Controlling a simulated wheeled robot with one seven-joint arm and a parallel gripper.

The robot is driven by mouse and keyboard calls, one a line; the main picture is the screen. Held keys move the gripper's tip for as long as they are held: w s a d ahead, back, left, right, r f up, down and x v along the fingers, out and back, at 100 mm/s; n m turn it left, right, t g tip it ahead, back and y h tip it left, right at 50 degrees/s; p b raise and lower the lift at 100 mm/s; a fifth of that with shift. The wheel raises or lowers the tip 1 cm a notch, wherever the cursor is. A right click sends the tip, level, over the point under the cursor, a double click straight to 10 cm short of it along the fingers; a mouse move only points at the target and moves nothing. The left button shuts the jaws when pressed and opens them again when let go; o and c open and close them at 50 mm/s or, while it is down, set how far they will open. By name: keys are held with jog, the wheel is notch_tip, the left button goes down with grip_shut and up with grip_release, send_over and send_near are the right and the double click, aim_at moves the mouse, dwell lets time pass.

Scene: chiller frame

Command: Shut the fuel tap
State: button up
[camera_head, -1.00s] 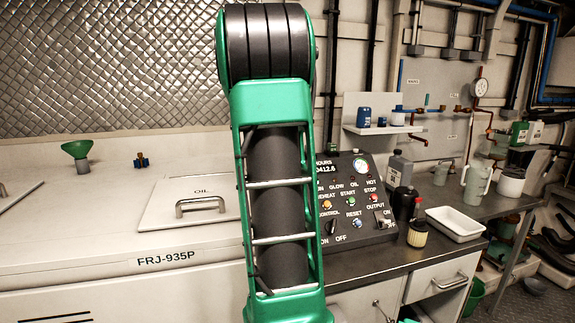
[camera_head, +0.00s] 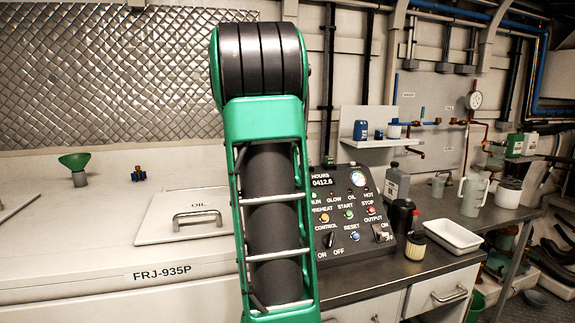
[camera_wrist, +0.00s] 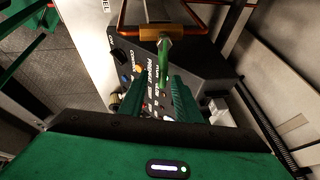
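In the wrist view a brass tap body (camera_wrist: 160,33) sits on a copper pipe near the top, and its green lever (camera_wrist: 163,64) points down the picture; I take this to be the fuel tap. My gripper (camera_wrist: 160,82) shows two green fingers with a gap between them, and the control panel shows through it. The lever's lower end appears in line with this gap, close to the fingertips. I cannot tell whether a finger touches it. In the head view my arm fills the middle, and neither my gripper nor this tap can be made out.
The control panel (camera_head: 349,208) stands on the bench, also seen beyond my fingers in the wrist view. A black bottle (camera_head: 401,215) and a white tray (camera_head: 455,238) are to its right. A green funnel (camera_head: 74,163) and a lid marked OIL (camera_head: 170,222) are on the left.

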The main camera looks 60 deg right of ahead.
jog(key=v, duration=1)
jog(key=shift+s, duration=0.1)
dwell(0.3)
